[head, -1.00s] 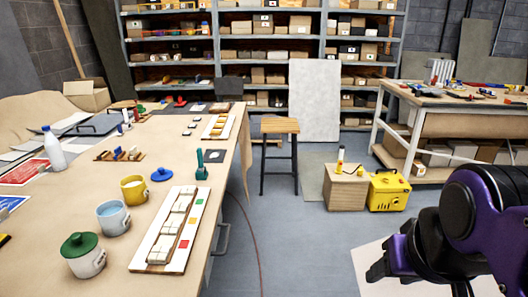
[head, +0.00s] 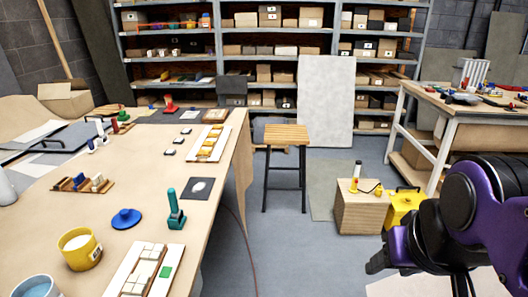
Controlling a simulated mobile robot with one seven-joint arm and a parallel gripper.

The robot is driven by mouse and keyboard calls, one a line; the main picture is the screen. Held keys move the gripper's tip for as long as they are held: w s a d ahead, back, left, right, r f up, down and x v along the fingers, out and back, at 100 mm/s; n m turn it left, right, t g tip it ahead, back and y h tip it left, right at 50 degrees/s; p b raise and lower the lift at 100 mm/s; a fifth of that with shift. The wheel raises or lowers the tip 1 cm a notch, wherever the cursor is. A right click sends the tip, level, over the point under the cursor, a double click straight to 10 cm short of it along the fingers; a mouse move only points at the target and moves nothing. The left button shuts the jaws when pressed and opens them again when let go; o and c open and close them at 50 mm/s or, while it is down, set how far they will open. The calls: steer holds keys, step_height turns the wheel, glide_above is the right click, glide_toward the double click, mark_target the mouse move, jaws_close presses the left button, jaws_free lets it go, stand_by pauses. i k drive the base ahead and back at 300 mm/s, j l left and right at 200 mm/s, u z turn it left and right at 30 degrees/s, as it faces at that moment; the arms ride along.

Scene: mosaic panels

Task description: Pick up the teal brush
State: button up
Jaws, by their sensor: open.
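The teal brush (head: 175,212) stands upright near the right edge of the long table (head: 205,142), its handle pointing up. It is next to a dark square card (head: 197,190) with a pale shape on it. My gripper (head: 378,262) is at the lower right on the purple arm, out over the floor and well to the right of the brush. It is open, with nothing seen in it, though its fingers are small and partly hidden by the arm.
Close to the brush are a blue lid (head: 126,218), a yellow mug (head: 80,248) and a long tile panel (head: 140,275). A stool (head: 286,136), a wooden box (head: 360,208) and a yellow case (head: 404,208) stand right of the table.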

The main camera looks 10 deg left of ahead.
mark_target(173, 197)
steer(key=i+u, duration=0.3)
steer(key=i, duration=0.2)
steer(key=i+l+u, duration=0.3)
steer(key=i, duration=0.15)
steer(key=i+u, duration=0.15)
steer(key=u, duration=0.2)
steer(key=i+l+u, duration=0.3)
steer(key=u, duration=0.35)
